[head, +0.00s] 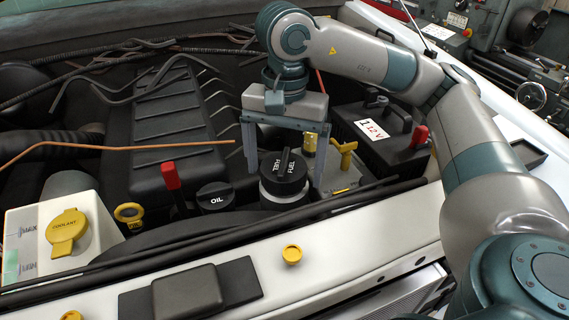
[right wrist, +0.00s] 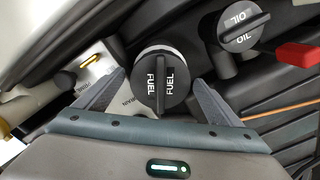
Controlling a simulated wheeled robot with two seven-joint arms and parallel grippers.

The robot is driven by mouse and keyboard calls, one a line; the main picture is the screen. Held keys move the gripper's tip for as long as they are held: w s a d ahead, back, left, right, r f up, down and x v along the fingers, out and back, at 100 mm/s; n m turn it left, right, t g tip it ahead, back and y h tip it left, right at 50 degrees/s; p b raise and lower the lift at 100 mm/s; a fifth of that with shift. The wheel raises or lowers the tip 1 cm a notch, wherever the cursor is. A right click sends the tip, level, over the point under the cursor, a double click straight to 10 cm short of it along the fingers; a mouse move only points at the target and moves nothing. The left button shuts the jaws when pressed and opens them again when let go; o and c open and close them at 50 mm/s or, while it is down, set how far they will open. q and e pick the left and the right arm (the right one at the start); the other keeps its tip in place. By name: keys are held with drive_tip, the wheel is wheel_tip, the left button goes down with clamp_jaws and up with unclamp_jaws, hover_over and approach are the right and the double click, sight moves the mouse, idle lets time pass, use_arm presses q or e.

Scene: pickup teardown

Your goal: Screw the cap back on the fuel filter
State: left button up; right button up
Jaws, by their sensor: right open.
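The black fuel cap (head: 284,170), with a raised grip bar and white FUEL lettering, sits upright on top of the fuel filter (head: 285,197). A pale ring of the filter shows beneath it; I cannot tell how tightly the cap is seated. My right gripper (head: 284,178) points down over the cap, its two fingers apart on either side of it. The right wrist view also shows the cap (right wrist: 161,85) between the spread fingers (right wrist: 156,82), with gaps on both sides. The filter's lower body is hidden. My left gripper is not in view.
The black OIL cap (head: 215,196) and a red handle (head: 171,177) stand left of the filter. A yellow T-handle (head: 345,150) and the 12 V battery (head: 380,135) are at the right.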

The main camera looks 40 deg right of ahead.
sight(284, 158)
wheel_tip(284, 158, up, 17)
drive_tip(key=b, duration=0.1)
drive_tip(key=shift+d+r, duration=0.15)
drive_tip(key=shift+r, duration=0.05)
idle(0.9)
drive_tip(key=shift+w, duration=0.1)
idle(0.3)
